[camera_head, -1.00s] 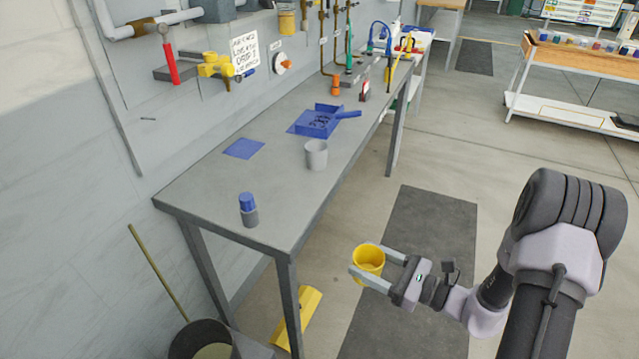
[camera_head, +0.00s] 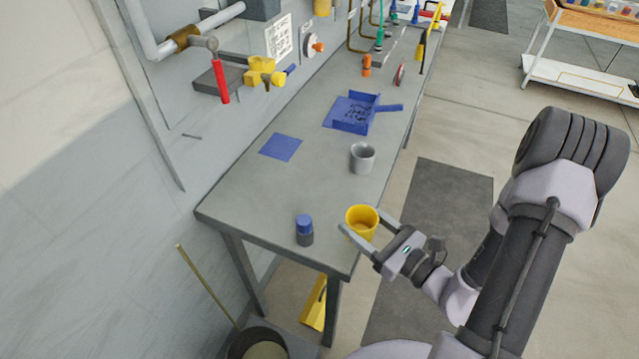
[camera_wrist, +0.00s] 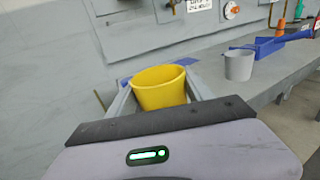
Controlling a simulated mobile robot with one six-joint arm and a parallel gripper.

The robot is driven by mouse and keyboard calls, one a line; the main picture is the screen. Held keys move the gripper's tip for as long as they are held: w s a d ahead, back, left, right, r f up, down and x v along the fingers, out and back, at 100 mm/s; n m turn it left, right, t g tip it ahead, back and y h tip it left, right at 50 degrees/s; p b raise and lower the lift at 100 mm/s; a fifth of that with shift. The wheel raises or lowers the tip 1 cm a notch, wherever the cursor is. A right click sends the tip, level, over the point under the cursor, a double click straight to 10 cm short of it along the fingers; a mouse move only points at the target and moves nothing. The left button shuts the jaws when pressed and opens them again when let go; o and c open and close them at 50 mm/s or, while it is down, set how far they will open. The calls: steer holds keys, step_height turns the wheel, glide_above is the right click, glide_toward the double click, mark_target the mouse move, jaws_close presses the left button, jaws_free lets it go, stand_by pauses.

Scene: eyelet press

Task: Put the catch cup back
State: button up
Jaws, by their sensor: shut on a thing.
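A yellow cup (camera_head: 362,221), which I take to be the catch cup, is held between the two fingers of my gripper (camera_head: 360,234). It is upright with its open top showing. In the head view it appears at the bench's front right edge; its height over the bench is hard to tell. The wrist view shows the cup (camera_wrist: 160,88) between the fingers, with the bench behind.
A blue-capped jar (camera_head: 304,230) stands near the bench's near end, left of the cup. A grey cup (camera_head: 362,158), a flat blue square (camera_head: 281,147) and a blue tray (camera_head: 356,116) lie farther back. A bucket (camera_head: 257,345) stands on the floor below.

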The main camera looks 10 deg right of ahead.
steer(key=w, duration=0.4)
steer(key=w+a+f+b, duration=0.1)
steer(key=w, duration=0.4)
steer(key=w+a, duration=0.1)
steer(key=w, duration=0.3)
steer(key=shift+w+f, duration=0.2)
steer(key=shift+w+a+f+b, duration=0.1)
steer(key=shift+w+f+b, duration=0.05)
steer(key=shift+w+b, duration=0.15)
steer(key=shift+f+b, duration=0.95)
steer(key=shift+f, duration=0.8)
steer(key=o, duration=1.1)
